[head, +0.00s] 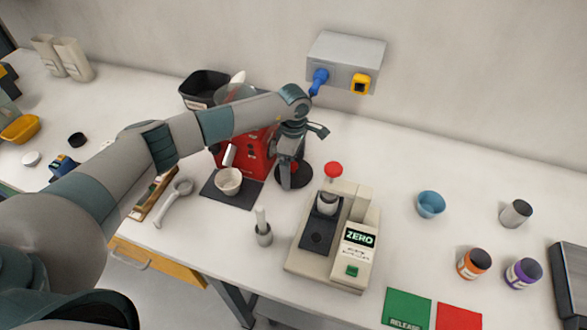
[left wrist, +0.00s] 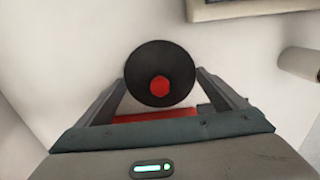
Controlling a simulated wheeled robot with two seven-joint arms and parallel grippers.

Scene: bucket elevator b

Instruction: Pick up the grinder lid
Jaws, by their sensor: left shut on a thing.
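The grinder lid is a round black disc (head: 300,180) with a red knob, seen in the head view just right of the red grinder (head: 262,155). In the left wrist view the black lid (left wrist: 146,76) with its red knob faces the camera between my fingers. My left gripper (head: 288,178) points down at the lid and is shut on it. I cannot tell whether the lid touches the table. My arm hides part of the grinder and its clear hopper. My right gripper is not in view.
A white cup (head: 229,182) stands on a dark mat (head: 240,197) before the grinder. A scale (head: 312,262) with a cup and a red-topped item nearby stands to the right. A grey wall box (head: 345,60) hangs behind. A blue bowl (head: 430,205) and jars stand farther right.

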